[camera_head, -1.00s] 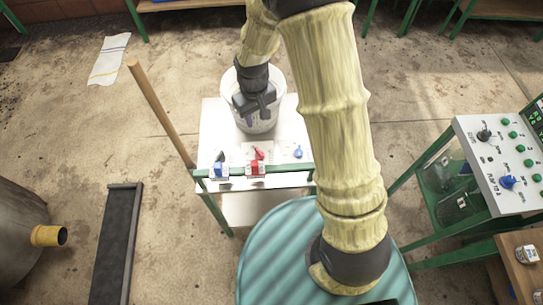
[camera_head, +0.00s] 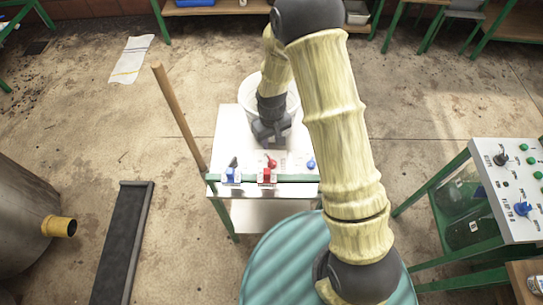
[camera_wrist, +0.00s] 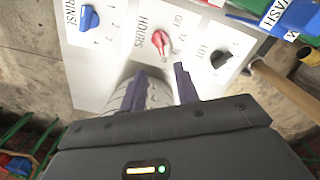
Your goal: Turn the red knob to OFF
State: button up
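The red knob (camera_wrist: 161,42) sits on a white panel (camera_wrist: 120,48) beside printed "HOURS" lettering. I cannot read its setting with certainty. In the head view the red knob (camera_head: 271,162) is on the white table-like panel, between a black knob (camera_head: 234,162) and a blue knob (camera_head: 311,163). My gripper (camera_wrist: 160,80) is open and empty, its two dark fingers spread and pointing toward the red knob, apart from it in the picture. In the head view my gripper (camera_head: 271,132) is just behind the red knob, low over the panel.
The black knob (camera_wrist: 221,58) and blue knob (camera_wrist: 90,18) flank the red one. Red (camera_head: 266,177) and blue (camera_head: 230,176) blocks sit along the green front rail. A white bucket (camera_head: 293,100) stands behind my gripper. A wooden pole (camera_head: 180,118) rises at the left. Another control panel (camera_head: 490,165) is right.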

aim_at(271, 159)
notch_tip(271, 159, down, 11)
jog(key=shift+p, duration=0.75)
grip_shut()
